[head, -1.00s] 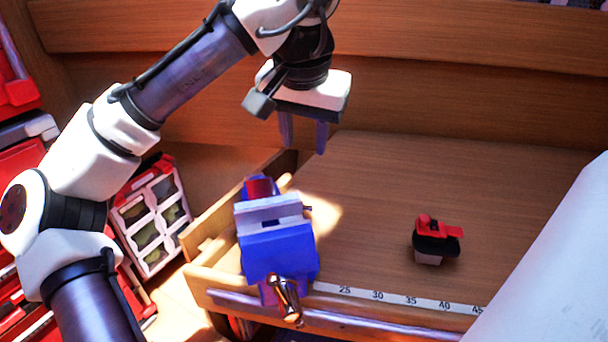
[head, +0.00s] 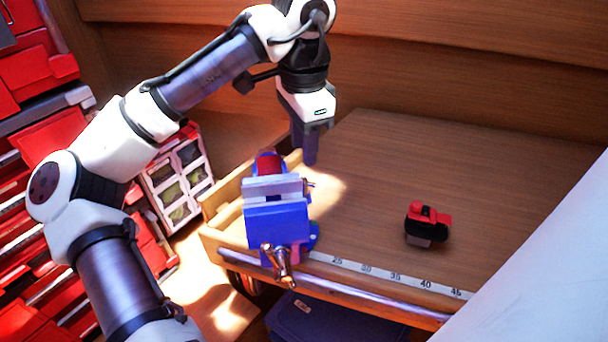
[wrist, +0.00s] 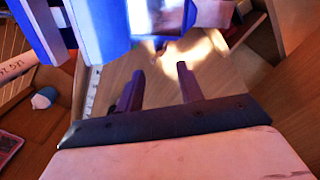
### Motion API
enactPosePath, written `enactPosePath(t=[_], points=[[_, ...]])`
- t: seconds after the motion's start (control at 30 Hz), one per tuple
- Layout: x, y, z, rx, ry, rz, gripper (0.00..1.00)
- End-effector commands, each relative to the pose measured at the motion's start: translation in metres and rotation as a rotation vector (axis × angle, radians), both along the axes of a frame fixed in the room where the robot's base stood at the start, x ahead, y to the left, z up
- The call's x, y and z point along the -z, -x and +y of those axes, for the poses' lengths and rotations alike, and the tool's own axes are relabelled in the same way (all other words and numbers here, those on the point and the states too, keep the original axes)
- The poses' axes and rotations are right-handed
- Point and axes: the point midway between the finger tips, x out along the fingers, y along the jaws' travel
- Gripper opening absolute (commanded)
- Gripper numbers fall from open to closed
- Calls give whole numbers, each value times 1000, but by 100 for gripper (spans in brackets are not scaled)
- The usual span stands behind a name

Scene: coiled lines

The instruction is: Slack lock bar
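A blue bench vise (head: 278,222) with pale jaws stands at the left front corner of the wooden bench. A small dark bar (head: 309,184) sticks out from its right side near the jaws; I cannot tell for sure that it is the lock bar. A brass-coloured handle (head: 277,262) hangs at the vise's front. My gripper (head: 307,156) points down behind and slightly right of the vise, apart from it. In the wrist view my gripper (wrist: 158,82) has its two fingers spread with nothing between them. The vise (wrist: 98,28) fills the upper left there.
A red and black tool (head: 427,222) sits on the bench to the right. A numbered scale (head: 385,275) runs along the front edge. A low wooden side edge (head: 228,195) borders the left. A white sheet-like surface (head: 540,260) covers the lower right. The bench's middle is clear.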

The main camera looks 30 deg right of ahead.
Motion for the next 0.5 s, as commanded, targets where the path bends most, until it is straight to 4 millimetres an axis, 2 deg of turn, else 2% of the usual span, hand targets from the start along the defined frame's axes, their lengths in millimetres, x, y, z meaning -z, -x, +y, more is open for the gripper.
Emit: enactPosePath(t=[0.03,0.2,0.5], points=[[14,0,0,-1,-1,1,37],[48,0,0,-1,0,-2,37],[77,0,0,-1,-1,-2,37]])
